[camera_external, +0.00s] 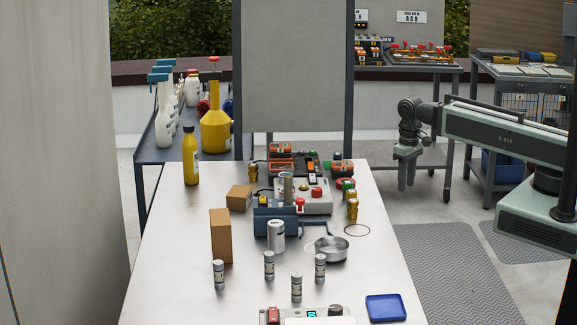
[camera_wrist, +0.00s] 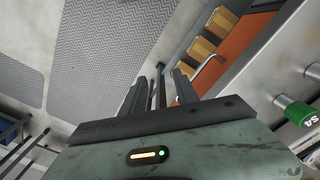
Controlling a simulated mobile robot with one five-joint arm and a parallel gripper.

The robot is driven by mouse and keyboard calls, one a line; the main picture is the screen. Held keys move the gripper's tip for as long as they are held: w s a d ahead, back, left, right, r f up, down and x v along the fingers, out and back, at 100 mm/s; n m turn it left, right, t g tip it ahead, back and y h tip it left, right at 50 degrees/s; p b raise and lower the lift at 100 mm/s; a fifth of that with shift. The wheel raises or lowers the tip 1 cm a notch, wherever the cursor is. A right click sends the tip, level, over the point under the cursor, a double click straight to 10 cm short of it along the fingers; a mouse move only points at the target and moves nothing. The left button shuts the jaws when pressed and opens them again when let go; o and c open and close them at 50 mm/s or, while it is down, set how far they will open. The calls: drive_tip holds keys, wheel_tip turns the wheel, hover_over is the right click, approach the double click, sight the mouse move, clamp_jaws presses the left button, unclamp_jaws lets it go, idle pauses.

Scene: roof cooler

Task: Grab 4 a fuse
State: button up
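Several small grey cylinders that look like fuses stand upright on the near part of the white table (camera_external: 175,290): one at the left (camera_external: 219,274), one in the middle (camera_external: 269,265), one nearest the camera (camera_external: 297,287) and one at the right (camera_external: 320,268). My gripper (camera_external: 406,187) hangs fingers-down beyond the table's right edge, well away from the fuses. It is empty, with its fingers apart in the wrist view (camera_wrist: 159,76). No fuse can be made out in the wrist view.
A silver can (camera_external: 276,236), a metal pan (camera_external: 331,249), a tall brown box (camera_external: 220,236) and a blue toolbox (camera_external: 275,220) stand behind the fuses. A blue tray (camera_external: 386,307) lies front right. A yellow bottle (camera_external: 191,160) stands far left. Bare table lies left of the fuses.

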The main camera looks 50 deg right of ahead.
idle(0.3)
drive_tip(key=shift+o, duration=1.4)
